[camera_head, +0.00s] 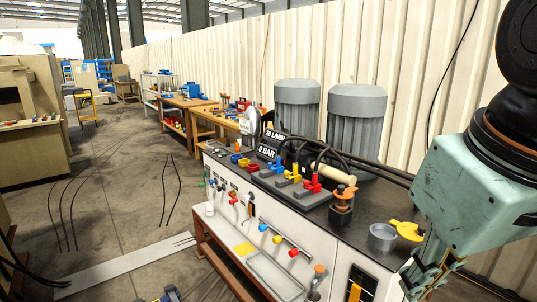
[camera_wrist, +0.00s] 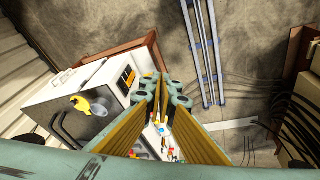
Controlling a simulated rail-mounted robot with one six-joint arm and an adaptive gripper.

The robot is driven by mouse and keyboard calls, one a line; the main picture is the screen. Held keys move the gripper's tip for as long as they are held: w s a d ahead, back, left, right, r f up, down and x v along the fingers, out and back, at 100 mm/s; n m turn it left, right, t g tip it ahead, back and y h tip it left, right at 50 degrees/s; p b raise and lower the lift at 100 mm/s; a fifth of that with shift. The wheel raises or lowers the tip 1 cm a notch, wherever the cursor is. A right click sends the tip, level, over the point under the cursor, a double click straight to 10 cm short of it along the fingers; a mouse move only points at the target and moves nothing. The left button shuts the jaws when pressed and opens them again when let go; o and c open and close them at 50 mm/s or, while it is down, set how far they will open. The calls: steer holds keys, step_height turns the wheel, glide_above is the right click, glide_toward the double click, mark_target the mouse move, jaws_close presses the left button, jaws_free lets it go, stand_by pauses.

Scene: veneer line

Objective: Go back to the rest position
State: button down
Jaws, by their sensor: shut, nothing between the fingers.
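My gripper (camera_head: 428,278) hangs from the pale green wrist housing at the right of the head view, beside the near right end of the bench unit (camera_head: 335,238). The yellow handle also shows in the wrist view (camera_wrist: 80,104).
Red, yellow and blue valves line the unit's top and front. An orange-topped clamp (camera_head: 344,200) stands near the gripper. Two grey motors (camera_head: 356,118) and a corrugated wall (camera_head: 220,60) are behind. Cables run behind the unit. Open floor (camera_head: 110,180) lies left.

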steer(key=shift+s+f+m, duration=0.2)
steer(key=shift+s+m, duration=0.15)
steer(key=shift+s, duration=0.55)
steer(key=shift+s+f+m, duration=0.25)
steer(key=shift+s+m, duration=0.15)
steer(key=shift+s, duration=0.5)
steer(key=shift+s+f+m, duration=0.2)
steer(key=shift+s+m, duration=0.15)
steer(key=shift+s, duration=0.55)
